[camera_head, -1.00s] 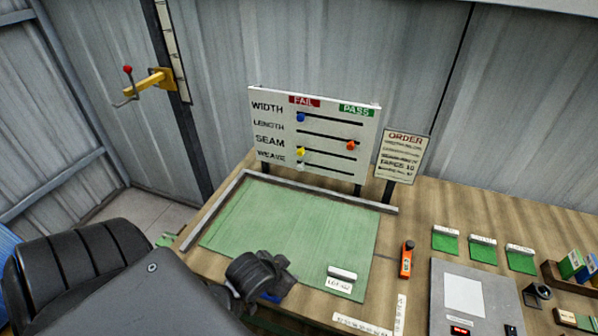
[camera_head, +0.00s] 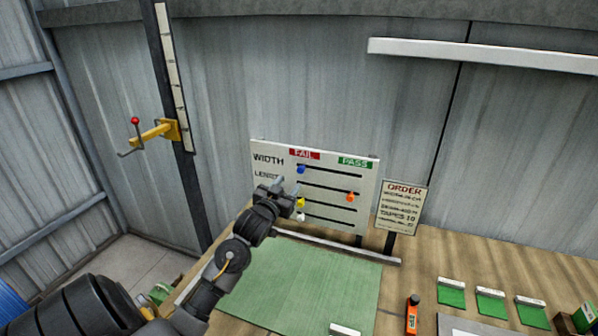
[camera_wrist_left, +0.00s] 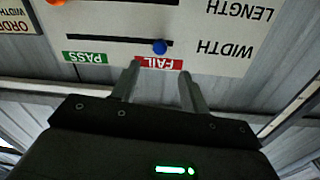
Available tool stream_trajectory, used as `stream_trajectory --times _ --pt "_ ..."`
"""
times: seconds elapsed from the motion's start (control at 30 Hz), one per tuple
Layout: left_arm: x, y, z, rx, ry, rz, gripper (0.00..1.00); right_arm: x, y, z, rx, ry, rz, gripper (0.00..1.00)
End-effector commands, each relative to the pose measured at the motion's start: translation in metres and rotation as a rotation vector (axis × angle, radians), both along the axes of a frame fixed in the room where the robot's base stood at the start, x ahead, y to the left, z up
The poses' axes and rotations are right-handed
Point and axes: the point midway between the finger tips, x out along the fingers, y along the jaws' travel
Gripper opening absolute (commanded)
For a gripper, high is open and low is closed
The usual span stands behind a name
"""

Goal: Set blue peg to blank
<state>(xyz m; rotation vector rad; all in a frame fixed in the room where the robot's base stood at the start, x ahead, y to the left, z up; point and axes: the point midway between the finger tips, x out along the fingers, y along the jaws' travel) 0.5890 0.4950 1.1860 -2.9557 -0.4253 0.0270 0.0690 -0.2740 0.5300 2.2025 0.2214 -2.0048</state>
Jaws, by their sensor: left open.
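The white board (camera_head: 330,170) stands upright at the back of the bench, with a red FAIL label, a green PASS label and several slots. The blue peg (camera_head: 301,169) sits at the left end of the WIDTH slot, below FAIL. It also shows in the left wrist view (camera_wrist_left: 159,46), where the board is upside down. My left gripper (camera_head: 281,184) is open and empty in front of the board, just left of and below the blue peg in the head view. In the wrist view its fingers (camera_wrist_left: 159,72) straddle the peg's line, apart from it. My right gripper is not in view.
An orange peg (camera_head: 350,197) sits to the right, and yellow (camera_head: 299,203) and white (camera_head: 301,216) pegs sit low left near my gripper. The order sign (camera_head: 403,205) stands right of the board. A green mat (camera_head: 310,285) covers the bench in front.

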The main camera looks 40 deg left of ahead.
Motion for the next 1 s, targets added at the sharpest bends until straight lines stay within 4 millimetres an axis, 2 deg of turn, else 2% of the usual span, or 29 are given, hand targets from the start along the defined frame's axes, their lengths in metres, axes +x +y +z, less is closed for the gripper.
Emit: stream_trajectory --times 0.03,0.3,0.5,0.7,0.97,1.0 --pt "0.009 0.002 0.004 -0.001 0.001 0.0 0.45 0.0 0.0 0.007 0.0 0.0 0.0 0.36" --pt "0.057 0.016 0.004 -0.002 0.003 0.0 0.45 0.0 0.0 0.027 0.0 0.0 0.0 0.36" --pt "0.08 0.023 0.002 0.0 0.003 -0.001 0.45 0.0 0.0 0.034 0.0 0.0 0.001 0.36" --pt "0.089 0.025 0.0 0.0 0.002 -0.001 0.45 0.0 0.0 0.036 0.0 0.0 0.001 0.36" --pt "0.09 0.026 0.0 0.0 0.002 -0.001 0.45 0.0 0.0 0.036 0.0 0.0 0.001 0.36" --pt "0.09 0.025 0.0 0.0 0.002 -0.001 0.4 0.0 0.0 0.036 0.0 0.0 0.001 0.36"
